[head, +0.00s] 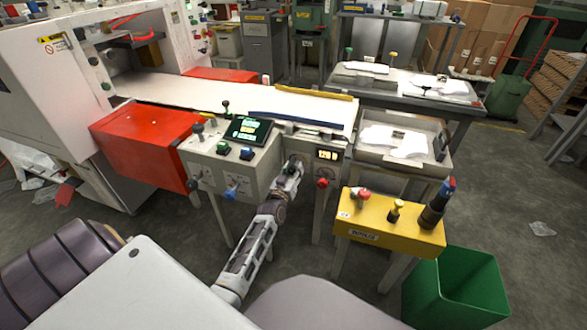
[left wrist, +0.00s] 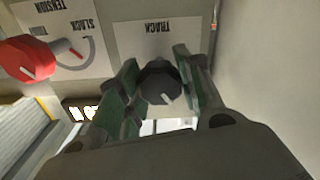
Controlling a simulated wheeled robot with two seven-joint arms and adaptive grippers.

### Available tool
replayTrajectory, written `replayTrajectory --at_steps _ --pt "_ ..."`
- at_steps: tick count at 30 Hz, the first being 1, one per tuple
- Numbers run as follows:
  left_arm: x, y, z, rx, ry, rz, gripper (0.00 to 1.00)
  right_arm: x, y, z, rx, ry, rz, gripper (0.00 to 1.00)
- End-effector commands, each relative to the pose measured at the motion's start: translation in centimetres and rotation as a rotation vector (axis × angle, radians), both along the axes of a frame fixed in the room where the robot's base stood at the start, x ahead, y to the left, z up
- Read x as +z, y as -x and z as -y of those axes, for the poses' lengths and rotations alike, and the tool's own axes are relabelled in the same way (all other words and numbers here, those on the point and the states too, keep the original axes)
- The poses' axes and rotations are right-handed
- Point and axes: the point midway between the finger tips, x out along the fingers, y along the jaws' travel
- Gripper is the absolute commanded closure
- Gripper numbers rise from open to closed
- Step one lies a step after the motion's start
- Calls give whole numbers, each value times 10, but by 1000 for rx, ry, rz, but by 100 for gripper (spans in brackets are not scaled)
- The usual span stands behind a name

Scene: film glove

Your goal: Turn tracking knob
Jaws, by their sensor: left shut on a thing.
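The tracking knob (left wrist: 158,82) is black with a pale pointer line and sits below the upside-down "TRACK" label (left wrist: 158,40) in the left wrist view. My left gripper (left wrist: 158,88) has one finger on each side of the knob and is shut on it. In the head view my left gripper (head: 292,170) reaches the front of the grey control panel (head: 262,172) and mostly hides the knob. My right gripper is not in view.
A red tension knob (left wrist: 28,60) sits beside the tracking knob. A lit display (head: 327,155) is just right of my gripper. A yellow control box (head: 385,222) and a green bin (head: 455,285) stand to the right. A red guard (head: 145,140) is at left.

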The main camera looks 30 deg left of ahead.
Motion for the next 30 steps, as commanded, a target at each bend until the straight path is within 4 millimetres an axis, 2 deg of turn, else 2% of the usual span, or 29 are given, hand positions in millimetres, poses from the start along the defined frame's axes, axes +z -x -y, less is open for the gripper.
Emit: replayTrajectory --at_steps 9,19,20,24,30 --pt "1 0 0 0 135 33 88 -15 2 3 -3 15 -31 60" --pt "0 0 0 0 144 35 88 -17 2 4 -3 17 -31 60" --pt "0 0 0 0 144 35 62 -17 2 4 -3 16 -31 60" --pt "0 0 0 0 143 35 44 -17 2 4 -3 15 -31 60" --pt "0 0 0 0 143 35 42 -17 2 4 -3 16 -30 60"
